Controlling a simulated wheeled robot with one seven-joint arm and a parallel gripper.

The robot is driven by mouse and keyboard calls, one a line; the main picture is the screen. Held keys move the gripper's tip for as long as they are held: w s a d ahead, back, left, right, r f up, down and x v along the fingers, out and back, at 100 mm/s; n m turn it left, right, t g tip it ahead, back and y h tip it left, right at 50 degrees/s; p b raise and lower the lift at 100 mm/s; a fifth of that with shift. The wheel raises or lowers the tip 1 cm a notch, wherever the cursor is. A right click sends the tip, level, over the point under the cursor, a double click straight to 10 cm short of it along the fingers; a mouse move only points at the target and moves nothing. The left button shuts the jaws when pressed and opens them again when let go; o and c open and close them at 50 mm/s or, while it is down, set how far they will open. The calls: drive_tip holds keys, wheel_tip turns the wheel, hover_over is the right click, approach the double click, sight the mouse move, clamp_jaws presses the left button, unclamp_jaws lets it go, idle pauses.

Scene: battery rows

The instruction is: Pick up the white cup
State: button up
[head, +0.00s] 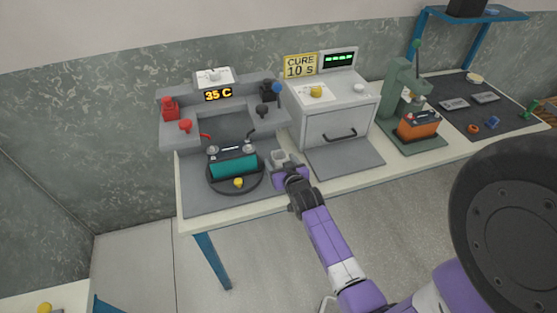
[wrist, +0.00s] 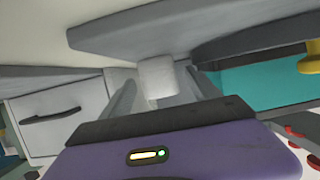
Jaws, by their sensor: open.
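The white cup (wrist: 157,77) shows in the wrist view between the two fingers of my gripper (wrist: 164,85). A gap shows on the left side of the cup; on the right I cannot tell whether the finger touches it. In the head view the cup (head: 280,155) stands on the grey bench mat just right of the round black turntable, and my gripper (head: 282,165) is open at it. My gripper partly hides the cup's lower part.
A teal battery (head: 233,163) sits on the turntable (head: 236,186) left of my gripper. The grey station (head: 222,128) with levers stands behind. The cure oven (head: 335,125) is to the right, with a grey plate (head: 344,160) before it. An orange battery (head: 418,125) stands farther right.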

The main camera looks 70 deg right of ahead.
drive_tip(key=shift+x, duration=1.1)
drive_tip(key=c, duration=1.5)
drive_tip(key=shift+c, duration=0.2)
drive_tip(key=shift+r, duration=0.1)
clamp_jaws()
